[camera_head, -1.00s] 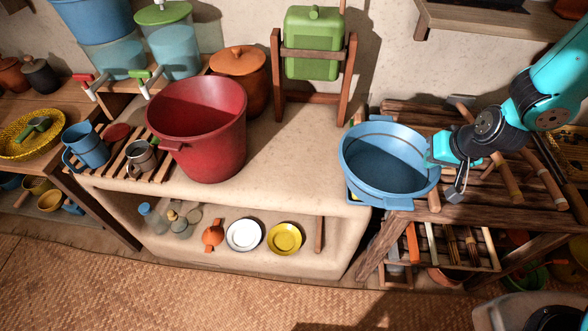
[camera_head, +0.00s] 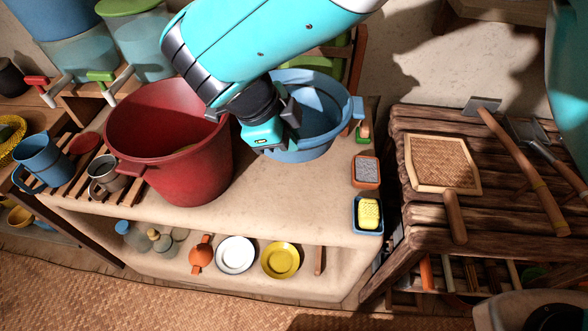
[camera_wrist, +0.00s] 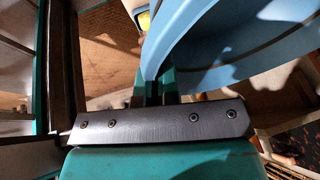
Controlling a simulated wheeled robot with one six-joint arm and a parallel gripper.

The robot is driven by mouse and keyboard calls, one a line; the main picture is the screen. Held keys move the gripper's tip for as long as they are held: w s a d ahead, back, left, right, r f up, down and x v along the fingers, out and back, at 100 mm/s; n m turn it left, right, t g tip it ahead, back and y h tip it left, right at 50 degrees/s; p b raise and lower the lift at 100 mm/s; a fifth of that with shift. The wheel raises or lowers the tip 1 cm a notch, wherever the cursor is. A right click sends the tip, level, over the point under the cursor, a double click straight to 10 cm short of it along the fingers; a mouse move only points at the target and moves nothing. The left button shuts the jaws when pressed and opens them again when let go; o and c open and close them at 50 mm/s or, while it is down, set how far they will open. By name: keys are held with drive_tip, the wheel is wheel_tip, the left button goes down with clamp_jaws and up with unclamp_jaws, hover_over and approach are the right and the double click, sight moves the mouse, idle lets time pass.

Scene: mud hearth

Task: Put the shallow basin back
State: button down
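The shallow basin (camera_head: 322,112) is blue and round with side handles. In the head view it is over the pale ledge (camera_head: 290,195), right of the red bucket and in front of the wooden frame with the green can. My gripper (camera_head: 276,140) is at its left near side, shut on the rim. In the wrist view the fingers (camera_wrist: 155,88) meet at the rim of the basin (camera_wrist: 215,50). I cannot tell whether the basin's bottom touches the ledge. My arm hides part of the frame and the can behind.
The red bucket (camera_head: 175,150) stands close to my gripper on the left. A sponge in a blue dish (camera_head: 368,215) and a grey block in an orange tray (camera_head: 366,170) lie on the ledge's right end. The slatted bench (camera_head: 430,215) at right holds a woven board (camera_head: 442,163) and tools.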

drive_tip(key=f+p, duration=0.1)
drive_tip(key=f, duration=0.5)
drive_tip(key=f+p, duration=0.1)
drive_tip(key=f, duration=0.6)
drive_tip(key=f+p, duration=0.1)
drive_tip(key=f, duration=0.5)
drive_tip(key=shift+s+a+f+p, duration=0.2)
drive_tip(key=shift+a+f+p, duration=0.1)
drive_tip(key=shift+f, duration=0.1)
drive_tip(key=c, duration=1.4)
unclamp_jaws()
drive_tip(key=shift+o, duration=0.3)
drive_tip(key=b+v, duration=0.3)
drive_tip(key=v, duration=0.9)
drive_tip(key=shift+r, duration=0.1)
